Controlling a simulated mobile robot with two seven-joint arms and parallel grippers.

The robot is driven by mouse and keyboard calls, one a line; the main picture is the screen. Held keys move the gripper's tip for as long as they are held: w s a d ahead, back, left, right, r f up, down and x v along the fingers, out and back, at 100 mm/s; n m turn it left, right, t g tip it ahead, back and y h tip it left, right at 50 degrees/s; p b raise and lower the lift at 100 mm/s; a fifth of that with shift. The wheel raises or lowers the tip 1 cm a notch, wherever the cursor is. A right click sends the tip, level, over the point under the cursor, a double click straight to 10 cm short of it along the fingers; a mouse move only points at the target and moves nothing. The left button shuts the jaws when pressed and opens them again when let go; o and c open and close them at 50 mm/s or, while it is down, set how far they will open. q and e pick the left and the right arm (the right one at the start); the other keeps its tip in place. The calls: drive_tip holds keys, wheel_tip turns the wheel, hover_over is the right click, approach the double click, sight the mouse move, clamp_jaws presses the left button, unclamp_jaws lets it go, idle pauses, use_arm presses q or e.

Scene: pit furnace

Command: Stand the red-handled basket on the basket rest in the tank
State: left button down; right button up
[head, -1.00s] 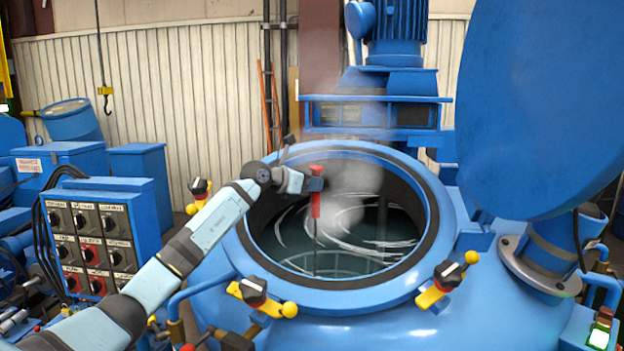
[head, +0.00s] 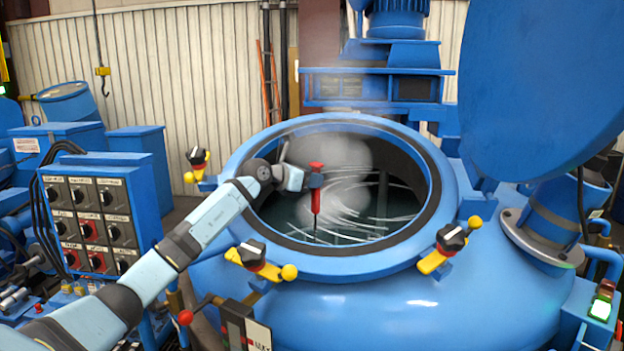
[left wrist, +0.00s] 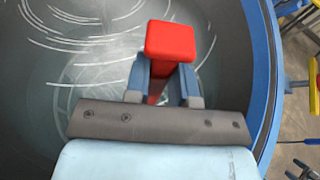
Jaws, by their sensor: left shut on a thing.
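My left gripper (head: 314,181) is shut on the red handle (head: 316,200) of the basket, over the open mouth of the blue tank (head: 240,170). The handle stands upright, with a thin dark rod running down from it. In the left wrist view the red handle (left wrist: 170,42) sits between the fingers of the left gripper (left wrist: 165,80). The basket is below the liquid (head: 375,215); a faint round outline shows under the surface in the left wrist view. The basket rest cannot be made out. My right gripper is out of view.
Steam (head: 345,165) partly veils the tank's mouth. Clamps with yellow handles (head: 435,262) stand around the rim. The raised blue lid (head: 540,90) is at the right. A control panel (head: 90,225) stands at the left.

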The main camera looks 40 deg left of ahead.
use_arm(q)
drive_tip(key=shift+f, duration=0.25)
idle(0.7)
drive_tip(key=c, duration=0.9)
unclamp_jaws()
drive_tip(key=shift+s, duration=0.1)
drive_tip(key=shift+o, duration=0.3)
drive_tip(key=shift+d+f, duration=0.1)
drive_tip(key=shift+f, duration=0.1)
drive_tip(key=o, duration=0.6)
drive_tip(key=shift+c, duration=0.2)
drive_tip(key=shift+r, duration=0.1)
